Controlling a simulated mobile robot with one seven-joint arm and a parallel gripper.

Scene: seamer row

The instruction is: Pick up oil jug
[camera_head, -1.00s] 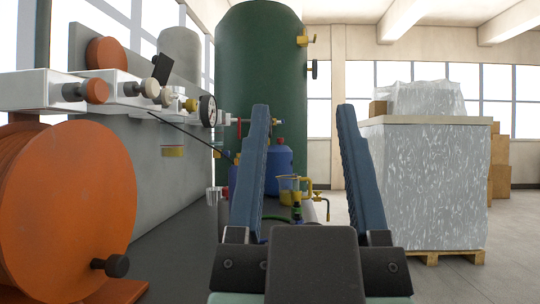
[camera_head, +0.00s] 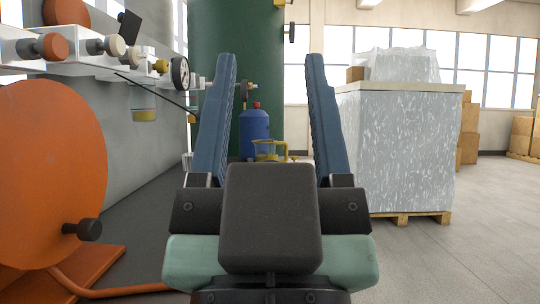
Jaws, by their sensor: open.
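My gripper (camera_head: 272,60) is open and empty, its two blue fingers pointing away from me with a wide gap between them. A clear jug with yellowish contents (camera_head: 265,150), which looks like the oil jug, shows between the fingers, beyond the gripper. Its lower part is hidden behind my gripper's dark body. A blue bottle with a red cap (camera_head: 254,126) stands behind the jug, also seen between the fingers. I cannot tell the exact distance from the fingers to the jug.
An orange reel (camera_head: 50,175) stands close on the left, below a white manifold with knobs and a gauge (camera_head: 180,72). A green tank (camera_head: 270,50) rises behind. A wrapped pallet load (camera_head: 400,150) stands at right. Open floor (camera_head: 470,240) lies at front right.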

